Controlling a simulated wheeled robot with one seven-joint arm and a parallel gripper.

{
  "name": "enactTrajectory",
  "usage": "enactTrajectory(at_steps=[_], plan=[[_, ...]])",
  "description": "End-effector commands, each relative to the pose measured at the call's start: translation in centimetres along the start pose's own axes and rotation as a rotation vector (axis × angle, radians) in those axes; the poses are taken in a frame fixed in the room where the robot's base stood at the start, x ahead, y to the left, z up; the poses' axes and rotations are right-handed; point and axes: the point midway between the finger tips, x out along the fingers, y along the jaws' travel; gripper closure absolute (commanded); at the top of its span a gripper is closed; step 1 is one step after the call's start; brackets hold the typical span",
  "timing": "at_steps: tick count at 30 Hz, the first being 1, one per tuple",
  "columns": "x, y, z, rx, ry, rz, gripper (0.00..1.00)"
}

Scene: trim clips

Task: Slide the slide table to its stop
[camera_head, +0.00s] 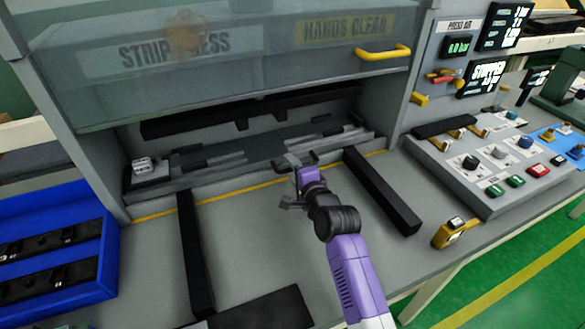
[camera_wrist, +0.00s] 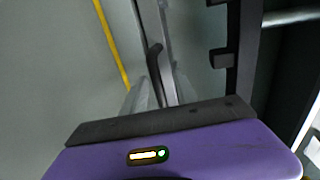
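The slide table (camera_head: 250,148) is a grey plate lying low inside the press opening, behind the yellow line. Its dark handle (camera_head: 312,158) stands at the front edge, by my gripper (camera_head: 293,172), which partly covers it. In the wrist view the handle (camera_wrist: 154,62) runs as a dark bar down between the pale fingers of my gripper (camera_wrist: 160,94). The fingers look apart, with space around the bar; I see no firm contact. Part of the handle is hidden behind the purple gripper body.
Two black rails (camera_head: 195,255) (camera_head: 382,190) lie on the bench in front of the press. A clear guard (camera_head: 230,60) with a yellow handle (camera_head: 383,52) is raised above the opening. A blue bin (camera_head: 108,262) is at left, a control panel (camera_head: 450,165) at right.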

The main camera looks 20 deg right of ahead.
Motion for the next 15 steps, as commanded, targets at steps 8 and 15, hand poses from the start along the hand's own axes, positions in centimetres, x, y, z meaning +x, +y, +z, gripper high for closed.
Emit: enactTrajectory(at_steps=[8,15], plan=[[-0.5,0.1,0.0,-0.001,0.0,0.001,0.66],[-3.8,0.2,-0.1,-0.002,0.0,0.001,0.66]])
